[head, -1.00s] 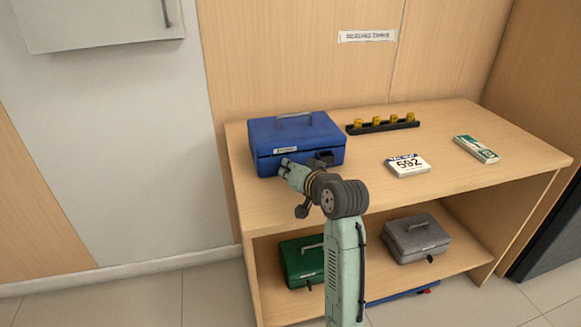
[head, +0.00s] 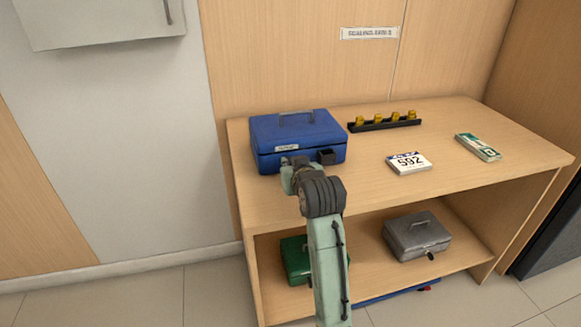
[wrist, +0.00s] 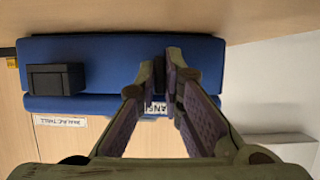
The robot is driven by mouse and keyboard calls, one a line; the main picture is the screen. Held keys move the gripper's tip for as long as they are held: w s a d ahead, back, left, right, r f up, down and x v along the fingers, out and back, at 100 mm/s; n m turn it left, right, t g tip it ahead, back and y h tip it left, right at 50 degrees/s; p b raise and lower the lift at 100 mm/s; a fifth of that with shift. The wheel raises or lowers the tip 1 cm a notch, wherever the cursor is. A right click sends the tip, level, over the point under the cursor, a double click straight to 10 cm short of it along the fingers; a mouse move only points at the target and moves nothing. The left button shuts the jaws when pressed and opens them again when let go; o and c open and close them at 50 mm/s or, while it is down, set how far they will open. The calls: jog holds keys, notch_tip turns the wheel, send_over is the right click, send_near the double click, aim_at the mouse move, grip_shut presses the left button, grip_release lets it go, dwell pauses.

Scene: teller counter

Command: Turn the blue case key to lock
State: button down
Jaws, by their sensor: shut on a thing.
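The blue case (head: 290,136) stands shut on the counter top, its handle lying on the lid. It also shows in the wrist view (wrist: 110,52). My gripper (wrist: 162,85) is at the front face of the case, its fingers closed together on a small dark piece (wrist: 159,62), which seems to be the key. The fingers hide most of the key, so I cannot tell how far it is turned. In the head view my gripper (head: 296,163) is mostly hidden by my own wrist. A black block (head: 326,157) sits on the case front beside it.
A black rack with yellow pieces (head: 385,125), a card marked 592 (head: 408,162) and a green-and-white bundle (head: 478,147) lie right of the case. A green case (head: 293,262) and a grey case (head: 417,237) stand on the lower shelf. The front counter top is clear.

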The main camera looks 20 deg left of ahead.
jog(key=c, duration=1.7)
grip_release()
jog(key=v, duration=1.2)
jog(key=shift+f, duration=0.1)
